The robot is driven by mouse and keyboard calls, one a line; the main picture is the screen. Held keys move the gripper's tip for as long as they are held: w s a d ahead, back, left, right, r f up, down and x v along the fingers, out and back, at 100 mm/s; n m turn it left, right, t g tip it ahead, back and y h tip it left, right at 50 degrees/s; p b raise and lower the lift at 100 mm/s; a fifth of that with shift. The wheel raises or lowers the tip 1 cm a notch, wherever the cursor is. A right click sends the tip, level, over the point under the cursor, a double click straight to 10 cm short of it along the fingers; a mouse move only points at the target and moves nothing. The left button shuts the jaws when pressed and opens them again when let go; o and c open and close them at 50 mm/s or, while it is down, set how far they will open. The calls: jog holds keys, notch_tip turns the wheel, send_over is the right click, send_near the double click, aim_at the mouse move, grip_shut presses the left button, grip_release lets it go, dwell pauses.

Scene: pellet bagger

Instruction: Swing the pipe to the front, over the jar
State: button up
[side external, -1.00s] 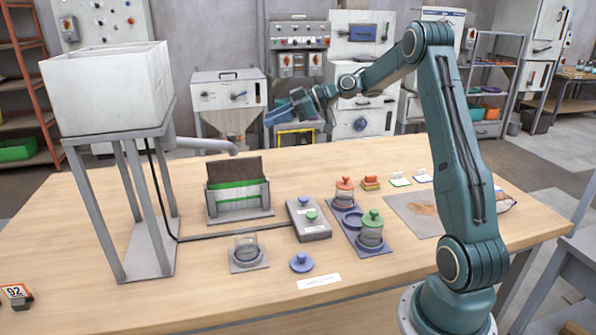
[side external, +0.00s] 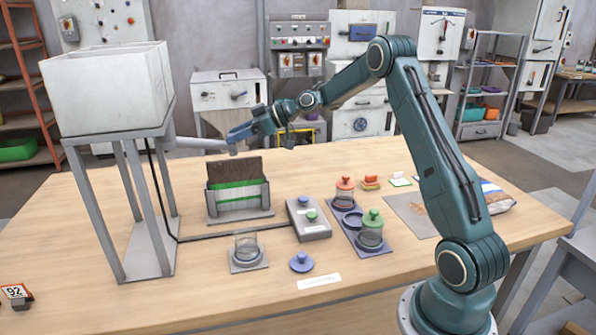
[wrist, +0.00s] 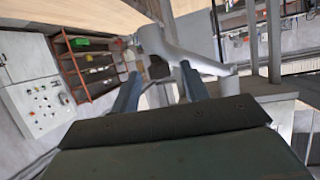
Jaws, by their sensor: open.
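The grey pipe (side external: 198,144) sticks out to the right from under the white hopper (side external: 105,88), its bent outlet end close to my gripper (side external: 231,136). My gripper is open and empty. In the wrist view the pipe (wrist: 182,58) crosses just beyond the blue fingertips (wrist: 159,70), which are spread apart; contact cannot be told. The clear jar (side external: 246,246) stands upright without a lid on a grey base plate in front of the hopper stand. The pipe's outlet is behind the jar, not above it.
A brown panel and green strip stand in a grey holder (side external: 240,213) between pipe and jar. A button box (side external: 308,219), a blue knobbed lid (side external: 302,263) and a tray with lidded jars (side external: 357,228) are to the right. The front table is mostly clear.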

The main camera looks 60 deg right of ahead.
grip_shut()
jog(key=shift+s, duration=0.25)
jog(key=s+a+m+h, duration=1.4)
jog(key=a+h, duration=0.1)
jog(key=a, duration=0.2)
jog(key=shift+s+f, duration=0.15)
jog(key=shift+f, duration=0.05)
dwell(2.2)
